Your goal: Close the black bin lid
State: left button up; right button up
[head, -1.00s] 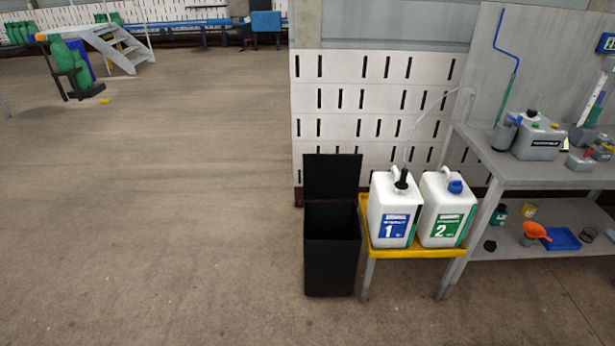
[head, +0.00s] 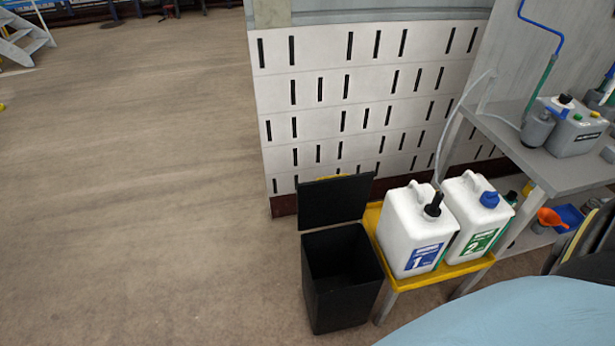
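The black bin (head: 344,296) stands on the floor in the lower middle of the head view, left of the yellow stand. Its black lid (head: 335,200) is up, tilted back at the rear edge of the bin, and the dark inside of the bin shows. Neither of my grippers is in view.
A yellow-topped stand (head: 446,273) right beside the bin holds white canisters 1 (head: 411,230) and 2 (head: 475,218). A slotted white wall (head: 330,100) is behind. A grey workbench (head: 550,166) stands at right. The floor (head: 150,200) to the left is clear.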

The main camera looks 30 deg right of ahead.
aim_at(341, 198)
jog(key=i, duration=3.45)
jog(key=z, duration=4.25)
jog(key=i, duration=0.5)
jog(key=u, duration=0.05)
